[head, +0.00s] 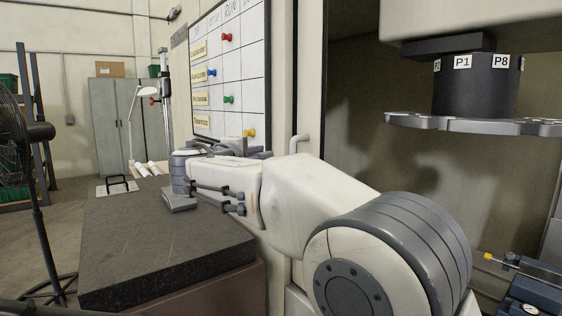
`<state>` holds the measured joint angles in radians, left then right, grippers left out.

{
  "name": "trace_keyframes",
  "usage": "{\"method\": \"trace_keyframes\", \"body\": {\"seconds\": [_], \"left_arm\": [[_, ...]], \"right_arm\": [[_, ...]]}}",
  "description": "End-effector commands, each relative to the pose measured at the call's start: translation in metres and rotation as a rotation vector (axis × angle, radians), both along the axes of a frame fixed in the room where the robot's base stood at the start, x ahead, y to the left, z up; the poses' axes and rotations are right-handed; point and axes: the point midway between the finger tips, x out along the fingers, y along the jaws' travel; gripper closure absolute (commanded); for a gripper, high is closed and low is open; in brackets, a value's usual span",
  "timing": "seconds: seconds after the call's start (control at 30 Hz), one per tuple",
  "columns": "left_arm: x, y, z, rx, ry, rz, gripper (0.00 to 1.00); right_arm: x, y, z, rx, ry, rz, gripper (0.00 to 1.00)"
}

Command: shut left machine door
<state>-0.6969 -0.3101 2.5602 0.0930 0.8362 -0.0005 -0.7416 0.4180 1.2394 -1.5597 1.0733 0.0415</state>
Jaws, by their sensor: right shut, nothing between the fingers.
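The left machine door (308,70) is a pale panel with a dark edge, standing at the left of the machine opening. The opening beside it is uncovered, showing the interior. A pale bar handle (297,142) stands on the door. My right arm reaches in from the lower right and bends at the wrist on the left. My right gripper (262,153) is shut and empty, partly hidden behind my forearm. It is just left of the handle; I cannot tell whether they touch. My left gripper is not in view.
A dark granite table (150,240) lies below my wrist at the left. A whiteboard (230,70) with magnets hangs behind. Inside the machine, a black tool head (475,92) hangs above a grey disc (470,123). A fan (38,132) stands far left.

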Motion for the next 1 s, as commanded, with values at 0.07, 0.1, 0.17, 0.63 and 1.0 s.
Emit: {"method": "trace_keyframes", "body": {"seconds": [0.07, 0.1, 0.17, 0.63, 1.0], "left_arm": [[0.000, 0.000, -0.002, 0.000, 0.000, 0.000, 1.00], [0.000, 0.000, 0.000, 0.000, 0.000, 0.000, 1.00], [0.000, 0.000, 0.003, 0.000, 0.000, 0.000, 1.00], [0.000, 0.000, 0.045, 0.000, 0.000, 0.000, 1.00], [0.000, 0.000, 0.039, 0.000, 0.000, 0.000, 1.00]], "right_arm": [[0.005, 0.002, 0.006, -0.013, -0.029, -0.002, 1.00], [0.007, 0.002, 0.008, -0.018, -0.036, -0.002, 1.00], [0.013, 0.000, 0.011, -0.020, -0.039, -0.002, 1.00], [0.096, -0.030, 0.011, -0.018, -0.034, -0.004, 1.00], [0.076, -0.056, 0.009, -0.017, -0.036, 0.000, 1.00]]}}
